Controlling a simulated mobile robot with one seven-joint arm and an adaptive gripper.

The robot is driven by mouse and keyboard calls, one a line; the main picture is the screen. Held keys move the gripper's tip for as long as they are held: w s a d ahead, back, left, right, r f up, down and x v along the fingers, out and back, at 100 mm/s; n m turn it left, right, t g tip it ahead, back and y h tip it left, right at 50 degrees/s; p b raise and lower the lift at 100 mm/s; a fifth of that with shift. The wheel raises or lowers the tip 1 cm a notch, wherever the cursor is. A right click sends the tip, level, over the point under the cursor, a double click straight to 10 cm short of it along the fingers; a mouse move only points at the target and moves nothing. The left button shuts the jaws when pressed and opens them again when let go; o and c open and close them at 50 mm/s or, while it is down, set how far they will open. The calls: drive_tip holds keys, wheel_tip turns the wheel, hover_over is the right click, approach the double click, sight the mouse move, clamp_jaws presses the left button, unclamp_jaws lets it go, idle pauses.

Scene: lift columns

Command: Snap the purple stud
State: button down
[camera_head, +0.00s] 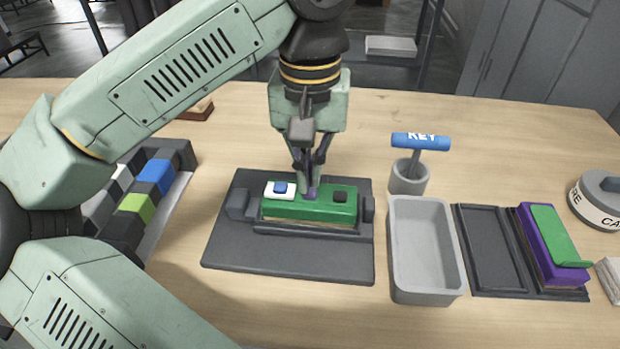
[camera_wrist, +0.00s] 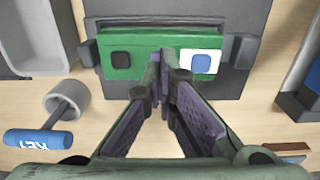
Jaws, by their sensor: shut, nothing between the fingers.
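A green block (camera_head: 335,207) sits in a dark holder on a dark grey base plate (camera_head: 290,265). It bears a white square with a blue stud (camera_head: 280,187) at its left and a black stud (camera_head: 340,196) at its right. My gripper (camera_head: 308,193) points down at the block's middle, between these two, with its fingertips together and empty. The green block (camera_wrist: 132,40) also shows in the wrist view, under my gripper (camera_wrist: 160,55). A purple patch shows at the fingertips; I cannot tell a stud from the purple finger pads, and the spot beneath is hidden.
Right of the plate are an empty grey bin (camera_head: 424,292), a blue KEY handle (camera_head: 421,141) in a grey cup (camera_head: 408,178), and a dark tray (camera_head: 490,250) with a purple block (camera_head: 538,248) under a green piece. A rack of coloured blocks (camera_head: 138,208) stands left.

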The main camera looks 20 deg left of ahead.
wheel_tip(320, 180, up, 7)
drive_tip(key=p, duration=0.5)
drive_tip(key=shift+f, duration=0.1)
idle(2.0)
